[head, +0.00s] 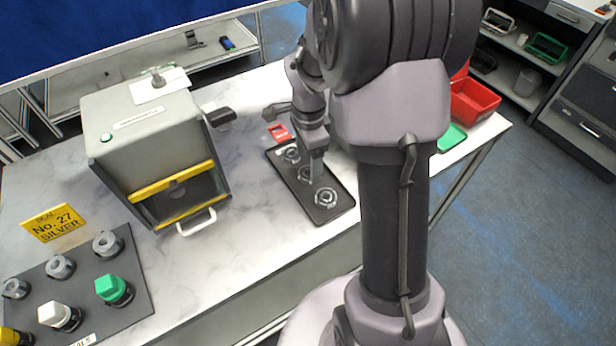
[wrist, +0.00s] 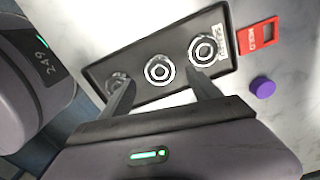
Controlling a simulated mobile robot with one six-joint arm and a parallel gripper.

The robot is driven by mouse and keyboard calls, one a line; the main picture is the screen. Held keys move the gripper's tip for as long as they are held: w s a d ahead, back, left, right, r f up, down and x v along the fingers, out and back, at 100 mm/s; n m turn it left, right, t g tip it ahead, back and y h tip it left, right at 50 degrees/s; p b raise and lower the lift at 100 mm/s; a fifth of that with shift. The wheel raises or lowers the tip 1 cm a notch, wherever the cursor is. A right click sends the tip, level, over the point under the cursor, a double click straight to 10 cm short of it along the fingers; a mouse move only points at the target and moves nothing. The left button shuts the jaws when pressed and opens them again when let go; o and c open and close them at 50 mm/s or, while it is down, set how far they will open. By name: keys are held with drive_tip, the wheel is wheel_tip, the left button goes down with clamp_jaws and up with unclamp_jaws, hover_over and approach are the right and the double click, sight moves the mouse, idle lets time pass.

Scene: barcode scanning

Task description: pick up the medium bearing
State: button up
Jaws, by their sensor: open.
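Three ring-shaped metal bearings lie in a row on a black tray (head: 340,209), which also shows in the wrist view (wrist: 142,95). The middle bearing (wrist: 160,70) looks like the medium one, though the sizes are hard to compare. Another bearing (wrist: 203,51) lies at the end beside a white label, and the third (wrist: 117,82) is partly hidden by a finger. My gripper (wrist: 163,92) is open and empty, its fingers spread to either side of the middle bearing's line. In the head view my gripper (head: 317,168) points down over the tray's middle; its height above the bearing is unclear.
A red tag (wrist: 259,36) and a purple round piece (wrist: 263,87) lie near the tray. A grey box machine (head: 150,140) with a yellow-edged opening stands left. A black board (head: 130,290) holds several fittings at front left.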

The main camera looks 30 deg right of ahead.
sight(308, 168)
wheel_tip(308, 168, down, 4)
drive_tip(key=shift+a+b, duration=0.1)
drive_tip(key=shift+b, duration=0.5)
drive_tip(key=shift+r, duration=0.1)
drive_tip(key=shift+c, duration=1.1)
clamp_jaws()
drive_tip(key=shift+r, duration=0.15)
